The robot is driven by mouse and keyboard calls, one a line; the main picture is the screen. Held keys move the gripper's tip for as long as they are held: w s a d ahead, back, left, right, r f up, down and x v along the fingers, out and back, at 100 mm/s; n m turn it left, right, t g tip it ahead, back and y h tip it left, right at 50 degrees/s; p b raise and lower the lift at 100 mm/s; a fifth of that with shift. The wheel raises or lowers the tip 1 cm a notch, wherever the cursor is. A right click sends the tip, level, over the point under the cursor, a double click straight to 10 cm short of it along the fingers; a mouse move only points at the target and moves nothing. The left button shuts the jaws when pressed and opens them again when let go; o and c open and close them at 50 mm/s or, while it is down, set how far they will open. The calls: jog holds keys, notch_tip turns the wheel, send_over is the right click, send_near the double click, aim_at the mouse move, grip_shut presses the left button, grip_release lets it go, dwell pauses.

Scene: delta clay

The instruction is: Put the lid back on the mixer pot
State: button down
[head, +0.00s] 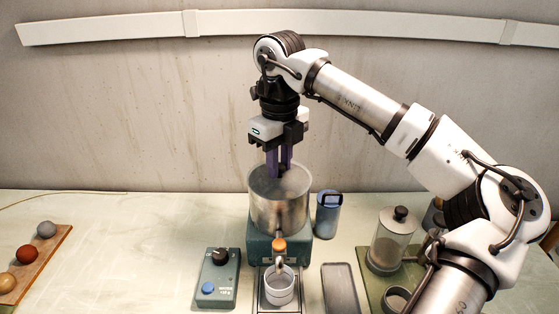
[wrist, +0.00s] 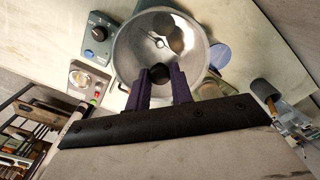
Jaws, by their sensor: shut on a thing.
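The mixer pot (head: 278,205) is a round metal vessel on a teal base (head: 262,250) in the middle of the bench. In the wrist view I look down into its shiny round bowl (wrist: 135,45). My gripper (head: 279,170) points down at the pot's mouth, and its purple fingers also show in the wrist view (wrist: 161,76). They are shut on a dark round knob (wrist: 160,72), which I take for the lid's. No lid disc stands out clearly; it may be see-through. I cannot tell whether it touches the rim.
A control box (head: 218,275) with a knob and blue button stands front left of the pot. A white cup (head: 279,288) is in front, a blue canister (head: 328,218) and a clear jar (head: 393,245) to the right. A wooden board (head: 45,262) holds several balls.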

jog(key=c, duration=0.7)
grip_release()
jog(key=shift+r, duration=0.1)
jog(key=shift+r+p, duration=1.6)
jog(key=shift+r, duration=1.85)
grip_shut()
